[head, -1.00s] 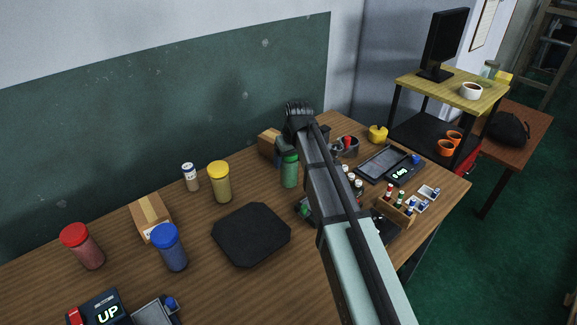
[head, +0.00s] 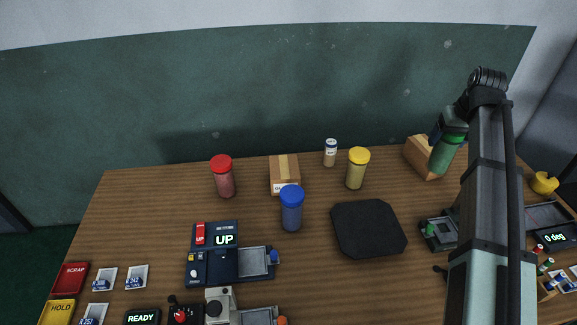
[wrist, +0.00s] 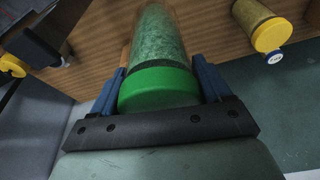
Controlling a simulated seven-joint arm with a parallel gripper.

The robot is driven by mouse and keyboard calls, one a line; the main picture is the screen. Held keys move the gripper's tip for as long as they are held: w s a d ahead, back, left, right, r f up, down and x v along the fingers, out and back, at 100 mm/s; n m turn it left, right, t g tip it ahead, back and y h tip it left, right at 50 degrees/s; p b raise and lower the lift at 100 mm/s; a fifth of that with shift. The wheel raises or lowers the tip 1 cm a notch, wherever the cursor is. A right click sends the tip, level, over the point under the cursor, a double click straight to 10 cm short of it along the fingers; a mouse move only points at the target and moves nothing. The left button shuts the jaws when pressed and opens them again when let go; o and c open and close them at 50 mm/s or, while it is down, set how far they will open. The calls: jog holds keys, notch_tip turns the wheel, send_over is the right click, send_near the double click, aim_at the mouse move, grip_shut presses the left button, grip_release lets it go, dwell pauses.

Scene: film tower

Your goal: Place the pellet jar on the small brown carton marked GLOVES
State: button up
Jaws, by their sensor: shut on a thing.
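A green-lidded jar of green pellets (head: 445,156) is held by its lid end in my gripper (head: 455,128). In the wrist view the jar (wrist: 158,45) sits between the two blue fingers (wrist: 158,85). It looks raised, in front of the right-hand brown carton (head: 421,157); the gap below it is unclear. Another small brown carton (head: 284,168) stands left of centre at the back, with a white label starting "GL", partly covered by a blue-lidded jar (head: 291,212). Its top is bare.
A red-lidded jar (head: 224,178), a yellow-lidded jar (head: 357,170) and a small white-capped bottle (head: 330,152) stand near the cartons. A black mat (head: 368,229) lies empty at centre. A device reading UP (head: 215,240) is in front.

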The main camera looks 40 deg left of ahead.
notch_tip(320, 180, up, 7)
jog(key=shift+r, duration=0.2)
jog(key=s+a+n, duration=0.2)
jog(key=s+a, duration=0.5)
jog(key=a, duration=0.7)
jog(key=s+a+n+g+y, duration=0.1)
jog(key=s+a, duration=0.5)
jog(key=a, duration=0.8)
jog(key=s+a+n, duration=0.2)
jog(key=s+a, duration=0.5)
jog(key=a, duration=0.7)
notch_tip(320, 180, down, 15)
jog(key=shift+a, duration=0.3)
jog(key=shift+f, duration=0.2)
jog(key=o, duration=1.2)
jog(key=shift+o, duration=0.2)
